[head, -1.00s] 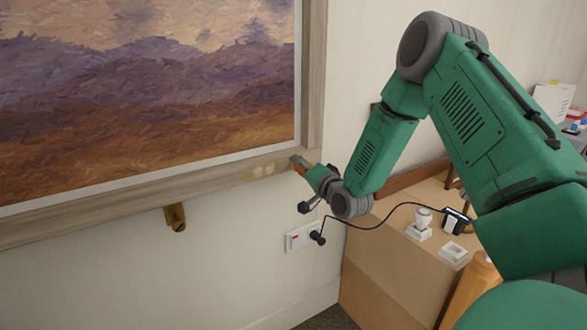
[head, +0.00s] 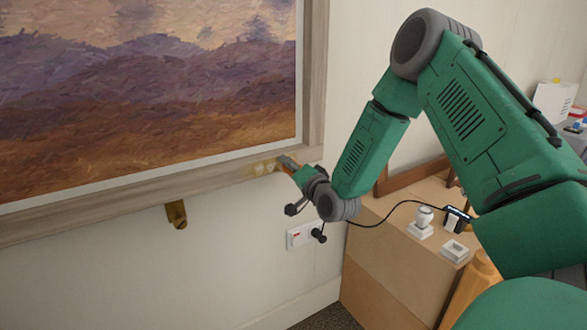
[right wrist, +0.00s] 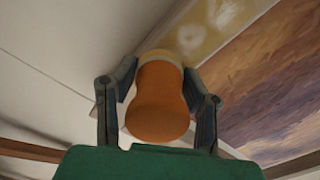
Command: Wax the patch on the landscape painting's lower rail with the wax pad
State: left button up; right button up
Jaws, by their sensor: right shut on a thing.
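The landscape painting (head: 150,90) hangs on the wall at the left, in a pale wooden frame. A light, yellowish patch (head: 262,169) lies on its lower rail (head: 130,195) near the right corner. The patch also shows in the right wrist view (right wrist: 205,35). My right gripper (head: 289,166) is at the rail, at the patch's right end. It is shut on the wax pad, whose orange knob (right wrist: 158,98) shows between the fingers in the right wrist view. The pad's far end meets the rail there; its exact contact is hard to see. My left gripper is out of view.
A brass bracket (head: 177,214) is on the wall below the frame. A wooden cabinet (head: 385,270) with small white items stands at the right.

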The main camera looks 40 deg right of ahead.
jog(key=shift+w+a+b, duration=0.35)
jog(key=shift+w+a, duration=0.25)
jog(key=shift+a, duration=2.05)
jog(key=shift+w+a+b, duration=0.35)
jog(key=shift+w+a, duration=0.3)
jog(key=shift+a, duration=2)
jog(key=shift+w+a+b, duration=0.35)
jog(key=shift+w+a, duration=0.25)
jog(key=shift+a, duration=2.05)
jog(key=shift+s, duration=0.15)
send_near(228, 179)
jog(key=shift+w+d+p, duration=0.15)
jog(key=shift+w+p, duration=0.15)
jog(key=shift+w, duration=0.15)
jog(key=v, duration=0.3)
